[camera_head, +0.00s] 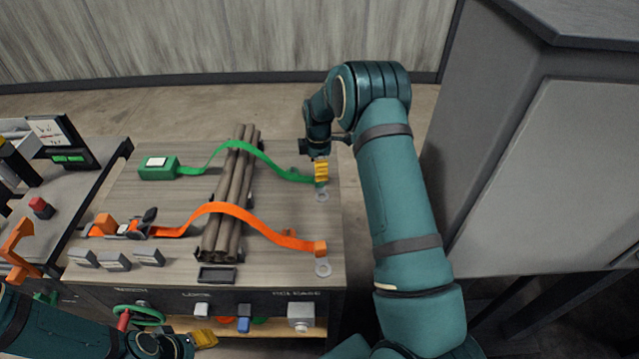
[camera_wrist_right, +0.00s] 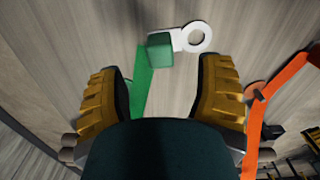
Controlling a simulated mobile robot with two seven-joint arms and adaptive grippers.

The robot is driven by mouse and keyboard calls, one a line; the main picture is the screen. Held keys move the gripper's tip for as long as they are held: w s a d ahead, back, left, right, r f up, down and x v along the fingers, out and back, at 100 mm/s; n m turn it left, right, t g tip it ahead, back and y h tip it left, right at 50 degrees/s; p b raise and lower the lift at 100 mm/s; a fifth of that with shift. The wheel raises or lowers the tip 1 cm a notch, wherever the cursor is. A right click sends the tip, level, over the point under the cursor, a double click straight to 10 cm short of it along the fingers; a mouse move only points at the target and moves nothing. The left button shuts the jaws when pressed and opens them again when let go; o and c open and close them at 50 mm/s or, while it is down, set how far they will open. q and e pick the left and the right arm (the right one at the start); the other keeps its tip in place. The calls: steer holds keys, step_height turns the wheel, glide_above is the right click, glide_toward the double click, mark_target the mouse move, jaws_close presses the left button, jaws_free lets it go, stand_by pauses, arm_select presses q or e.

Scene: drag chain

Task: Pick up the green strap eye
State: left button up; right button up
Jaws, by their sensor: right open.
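The green strap eye is a green block (camera_wrist_right: 160,47) with a pale metal ring plate (camera_wrist_right: 194,37) in the right wrist view. In the head view its ring (camera_head: 322,196) lies on the bench top, and the block is partly hidden by my gripper. My right gripper (camera_head: 321,172) is above the eye, pointing down. In the right wrist view its two yellow fingers (camera_wrist_right: 168,90) are spread and empty, with the eye ahead of the gap between them and the green strap (camera_wrist_right: 142,88) inside it. My left gripper (camera_head: 204,339) is low at the bench front, mostly hidden.
An orange strap (camera_head: 240,211) with its own ring (camera_head: 322,267) is nearer the front. Both straps cross a bundle of brown pipes (camera_head: 232,190). A green box (camera_head: 158,168) sits at the strap's left end. A grey cabinet (camera_head: 555,170) stands right of my right arm.

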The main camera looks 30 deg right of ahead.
mark_target(321, 187)
step_height(321, 187, down, 5)
steer(key=shift+d+b, duration=0.1)
steer(key=shift+b, duration=0.2)
steer(key=shift+s, duration=0.1)
jaws_close()
